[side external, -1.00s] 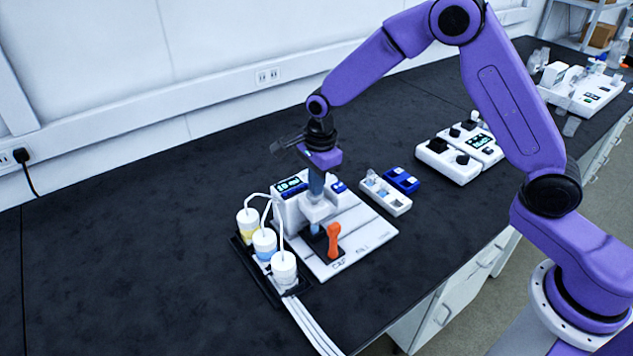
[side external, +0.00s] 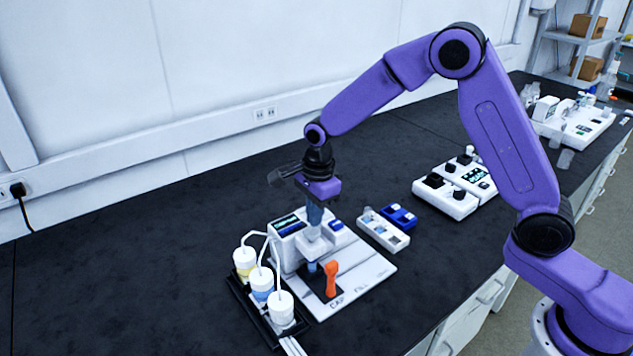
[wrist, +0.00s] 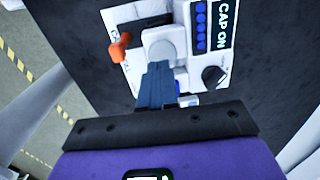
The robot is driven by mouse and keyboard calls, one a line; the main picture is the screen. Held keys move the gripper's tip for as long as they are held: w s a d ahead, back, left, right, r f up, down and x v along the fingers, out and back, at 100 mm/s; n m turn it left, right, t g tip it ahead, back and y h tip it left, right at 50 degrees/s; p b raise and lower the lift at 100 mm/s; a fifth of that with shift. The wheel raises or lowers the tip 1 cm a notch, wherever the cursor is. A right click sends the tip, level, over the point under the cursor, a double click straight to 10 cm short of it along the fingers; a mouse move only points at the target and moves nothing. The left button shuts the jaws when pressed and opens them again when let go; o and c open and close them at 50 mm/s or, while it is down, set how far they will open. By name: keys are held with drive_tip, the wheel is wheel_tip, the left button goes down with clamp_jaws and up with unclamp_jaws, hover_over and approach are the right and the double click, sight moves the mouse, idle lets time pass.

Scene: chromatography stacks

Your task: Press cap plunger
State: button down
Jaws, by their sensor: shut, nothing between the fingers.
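The cap station (side external: 362,277) is a white plate on the black bench with a white housing and an orange lever (side external: 331,279). A pale plunger head stands in its middle; in the wrist view its round top (wrist: 163,50) shows just beyond my fingertips. My gripper (side external: 314,222) points down over the plunger. Its blue fingers (wrist: 157,70) are shut together and empty. The fingertips overlap the plunger head in both views; I cannot tell whether they touch it. The station's screen (wrist: 226,24) reads "CAP ON". My fingers hide part of the plunger.
Several white-capped bottles (side external: 281,308) with tubes stand in a black rack left of the station. A small white module (side external: 383,233) and a blue one (side external: 399,215) lie behind to the right. White devices (side external: 446,197) stand farther right. The bench's left side is clear.

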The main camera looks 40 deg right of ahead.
sight(317, 233)
wheel_tip(317, 233, up, 10)
drive_tip(key=shift+s+d, duration=0.15)
drive_tip(key=shift+s, duration=0.1)
idle(0.6)
drive_tip(key=s+d+n, duration=0.3)
drive_tip(key=s+n, duration=0.7)
drive_tip(key=s, duration=0.1)
drive_tip(key=s+d+n, duration=0.3)
drive_tip(key=s+n, duration=0.7)
drive_tip(key=s, duration=0.1)
drive_tip(key=s+d+n, duration=0.4)
drive_tip(key=s+n, duration=0.6)
drive_tip(key=s, duration=0.1)
drive_tip(key=shift+s+f+n+g, duration=0.25)
drive_tip(key=shift+f+n+g, duration=0.05)
drive_tip(key=shift+f, duration=0.05)
